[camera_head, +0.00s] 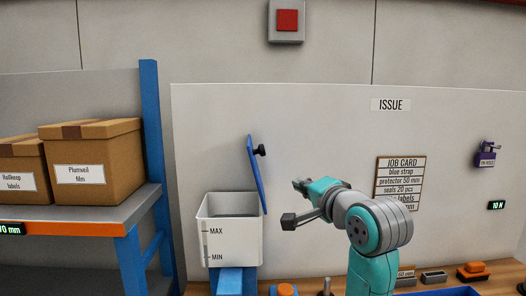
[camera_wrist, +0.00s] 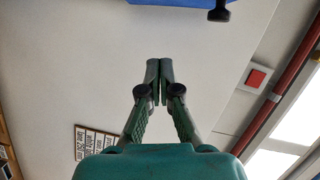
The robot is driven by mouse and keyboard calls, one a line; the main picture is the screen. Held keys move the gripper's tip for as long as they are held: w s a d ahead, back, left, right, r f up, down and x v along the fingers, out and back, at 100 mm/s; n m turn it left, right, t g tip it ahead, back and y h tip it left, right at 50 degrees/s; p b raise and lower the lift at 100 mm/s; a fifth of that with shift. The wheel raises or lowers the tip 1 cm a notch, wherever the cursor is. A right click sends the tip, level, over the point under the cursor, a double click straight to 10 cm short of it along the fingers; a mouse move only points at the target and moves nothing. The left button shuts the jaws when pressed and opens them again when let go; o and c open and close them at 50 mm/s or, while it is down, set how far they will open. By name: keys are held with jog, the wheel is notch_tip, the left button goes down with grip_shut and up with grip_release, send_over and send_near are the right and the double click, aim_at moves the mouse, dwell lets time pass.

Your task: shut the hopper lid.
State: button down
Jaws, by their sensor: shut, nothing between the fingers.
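The hopper (camera_head: 230,236) is a white box with MAX and MIN marks, standing left of centre in the head view. Its blue lid (camera_head: 257,175) stands open, nearly upright at the hopper's right edge, with a black knob (camera_head: 260,150) on its right face. My gripper (camera_head: 297,186) is to the right of the lid, apart from it, at about the height of the lid's lower half. In the wrist view my gripper (camera_wrist: 159,62) has its fingertips together with nothing between them. The lid's blue edge (camera_wrist: 180,3) and knob (camera_wrist: 219,15) show at the top there.
A shelf (camera_head: 85,217) with cardboard boxes (camera_head: 92,163) and a blue post (camera_head: 156,170) stands to the left. A job card (camera_head: 400,180) and purple padlock (camera_head: 486,154) hang on the right wall panel. Small items line the bench below. The space between gripper and lid is clear.

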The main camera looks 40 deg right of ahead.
notch_tip(320, 180, up, 9)
jog(key=s+m, duration=0.1)
jog(key=s, duration=0.1)
jog(key=w+f, duration=0.2)
jog(key=w, duration=0.9)
jog(key=shift+w+a, duration=0.25)
jog(key=shift+a, duration=0.2)
